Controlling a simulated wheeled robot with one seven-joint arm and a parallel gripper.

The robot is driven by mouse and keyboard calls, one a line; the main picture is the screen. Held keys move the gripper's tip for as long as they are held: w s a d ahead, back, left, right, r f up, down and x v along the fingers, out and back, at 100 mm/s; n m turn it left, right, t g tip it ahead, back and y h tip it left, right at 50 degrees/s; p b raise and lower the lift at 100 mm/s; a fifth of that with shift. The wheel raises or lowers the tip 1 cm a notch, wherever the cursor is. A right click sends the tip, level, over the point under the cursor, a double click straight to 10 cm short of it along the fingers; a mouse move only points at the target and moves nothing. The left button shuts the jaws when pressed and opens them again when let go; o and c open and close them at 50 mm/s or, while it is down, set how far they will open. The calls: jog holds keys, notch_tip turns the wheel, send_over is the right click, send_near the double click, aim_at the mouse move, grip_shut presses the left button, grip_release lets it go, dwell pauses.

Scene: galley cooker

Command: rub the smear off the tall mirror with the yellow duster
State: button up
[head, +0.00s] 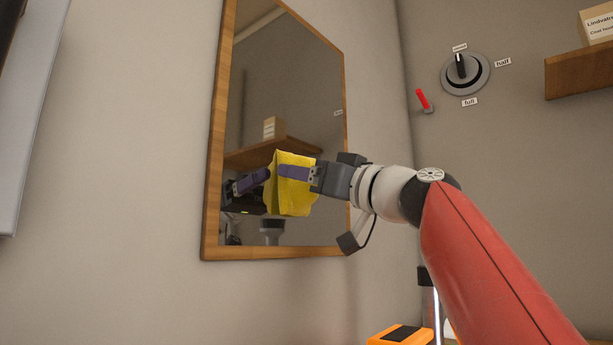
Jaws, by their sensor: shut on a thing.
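The tall mirror (300,70) hangs on the left wall in a wooden frame. My gripper (294,173) is shut on the yellow duster (292,202) and holds it in front of the lower part of the glass. The duster hangs down from the fingers and looks close to or against the mirror; I cannot tell if it touches. A reflection of my gripper shows in the glass just left of the duster. I see no clear smear on the visible glass; the duster and gripper hide part of it.
On the right wall are a round dial (466,73) with labels, a red lever (423,101), and a wooden shelf (580,73) bearing a box (597,24). An orange object (401,336) stands at the bottom edge. A pale panel (30,110) is at the far left.

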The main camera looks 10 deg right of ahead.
jog(key=shift+w+d+r+p, duration=0.45)
jog(key=shift+r+p, duration=0.35)
jog(key=shift+p, duration=0.05)
jog(key=shift+w+d+r+p, duration=0.5)
jog(key=shift+r+p, duration=0.3)
jog(key=shift+p, duration=0.05)
jog(key=shift+w+d+r+p, duration=0.45)
jog(key=shift+r+p, duration=0.35)
jog(key=shift+p, duration=0.05)
jog(key=shift+d, duration=0.1)
jog(key=shift+w, duration=0.2)
jog(key=shift+s+a+b, duration=0.3)
jog(key=shift+s+a, duration=0.2)
jog(key=shift+s, duration=0.05)
jog(key=shift+w+d, duration=0.4)
jog(key=shift+d, duration=0.05)
dwell(1.1)
